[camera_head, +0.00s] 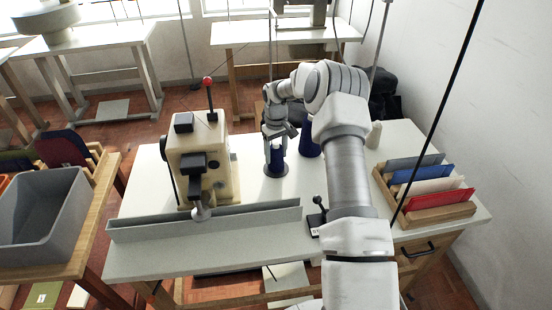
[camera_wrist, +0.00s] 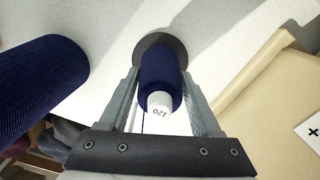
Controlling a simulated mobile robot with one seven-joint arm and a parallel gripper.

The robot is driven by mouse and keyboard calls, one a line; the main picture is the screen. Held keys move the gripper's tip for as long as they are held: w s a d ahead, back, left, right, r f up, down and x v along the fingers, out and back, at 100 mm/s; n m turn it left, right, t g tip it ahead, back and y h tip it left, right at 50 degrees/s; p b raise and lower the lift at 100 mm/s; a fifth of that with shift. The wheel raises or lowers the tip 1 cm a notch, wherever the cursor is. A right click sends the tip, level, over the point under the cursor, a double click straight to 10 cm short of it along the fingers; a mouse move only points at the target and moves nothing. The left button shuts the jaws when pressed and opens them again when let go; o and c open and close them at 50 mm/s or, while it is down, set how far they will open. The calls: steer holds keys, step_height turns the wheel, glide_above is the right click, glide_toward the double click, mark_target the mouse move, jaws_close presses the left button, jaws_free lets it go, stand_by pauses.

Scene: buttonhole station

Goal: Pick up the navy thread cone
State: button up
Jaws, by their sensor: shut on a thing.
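The navy thread cone (camera_head: 277,158) is upright at a dark round base (camera_head: 275,171) on the white table. In the wrist view the cone (camera_wrist: 160,80) sits between the two fingers, its white tip marked "120" towards the camera. My gripper (camera_head: 275,147) comes down over it from above, and in the wrist view my gripper (camera_wrist: 161,85) is shut on it. The dark base (camera_wrist: 170,43) shows behind the cone; whether the cone touches it I cannot tell. A second, bigger-looking navy cone (camera_head: 309,140) stands to the right, and fills the left of the wrist view (camera_wrist: 38,82).
A cream sewing machine (camera_head: 203,155) stands close left of my gripper. A grey trough (camera_head: 205,222) runs along the table front. A pale cone (camera_head: 373,135) stands to the right. A wooden rack (camera_head: 430,212) with coloured cards is at far right.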

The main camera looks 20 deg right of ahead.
steer(key=shift+c, duration=0.7)
step_height(320, 180, up, 11)
steer(key=shift+r+p, duration=0.2)
steer(key=shift+p, duration=0.8)
